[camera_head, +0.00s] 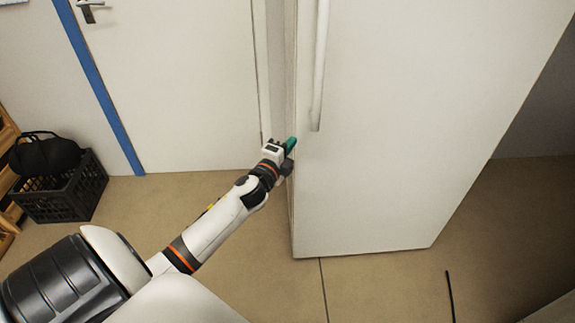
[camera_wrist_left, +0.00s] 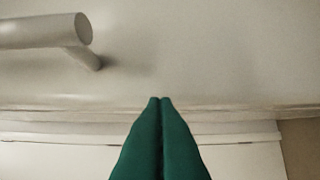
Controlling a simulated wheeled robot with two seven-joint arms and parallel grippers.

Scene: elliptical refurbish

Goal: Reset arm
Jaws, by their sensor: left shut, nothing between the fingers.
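My left arm reaches in from the lower left in the head view. Its left gripper (camera_head: 290,145) is at the left edge of the white fridge (camera_head: 400,170), below and left of the fridge's long handle (camera_head: 320,70). In the left wrist view the green fingers (camera_wrist_left: 160,101) are shut together with nothing between them. The handle's end (camera_wrist_left: 80,30) shows at the upper left there, apart from the fingers. I cannot tell whether the fingertips touch the fridge. My right gripper is not in view.
A white door (camera_head: 180,90) with a blue frame strip (camera_head: 105,90) stands behind the arm. A black crate (camera_head: 60,195) holding a dark item (camera_head: 45,155) is at the left, beside a wooden rack (camera_head: 8,180). The floor (camera_head: 380,285) in front of the fridge is mostly clear.

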